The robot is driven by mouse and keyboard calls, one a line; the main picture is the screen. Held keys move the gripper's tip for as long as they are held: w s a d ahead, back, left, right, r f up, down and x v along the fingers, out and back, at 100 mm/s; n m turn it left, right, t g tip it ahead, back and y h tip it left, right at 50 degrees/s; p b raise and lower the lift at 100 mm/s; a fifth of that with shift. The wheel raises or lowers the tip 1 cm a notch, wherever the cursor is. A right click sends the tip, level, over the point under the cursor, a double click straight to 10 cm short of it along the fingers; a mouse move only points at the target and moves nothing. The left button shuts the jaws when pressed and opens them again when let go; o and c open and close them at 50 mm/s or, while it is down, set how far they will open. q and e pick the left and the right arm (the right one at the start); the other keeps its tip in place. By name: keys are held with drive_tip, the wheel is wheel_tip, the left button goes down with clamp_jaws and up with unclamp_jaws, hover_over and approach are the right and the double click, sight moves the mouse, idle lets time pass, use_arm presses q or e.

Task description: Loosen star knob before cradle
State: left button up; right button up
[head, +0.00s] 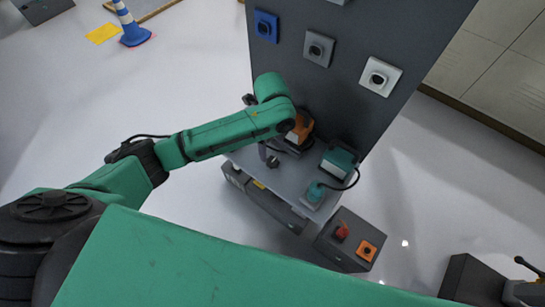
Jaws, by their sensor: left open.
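My left arm reaches in from the left, and my left gripper (269,157) is over the left part of a grey shelf (245,157). It is open and looks empty, small and partly hidden by the wrist. A red knob (342,232) stands on a dark box (335,250) low in front of the panel, apart from my gripper. I cannot tell whether it is the star knob. I cannot identify the cradle. My right gripper is not in view.
A dark upright panel (345,105) behind the shelf carries blue, grey and white square fittings. An orange part (302,127) sits close behind my left wrist. An orange-framed button (367,250) is beside the red knob.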

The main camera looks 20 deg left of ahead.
sight(272, 161)
use_arm(q)
wheel_tip(272, 161, down, 8)
drive_tip(key=shift+w+f, duration=0.1)
drive_tip(key=shift+f, duration=0.1)
drive_tip(key=shift+c, duration=0.3)
clamp_jaws()
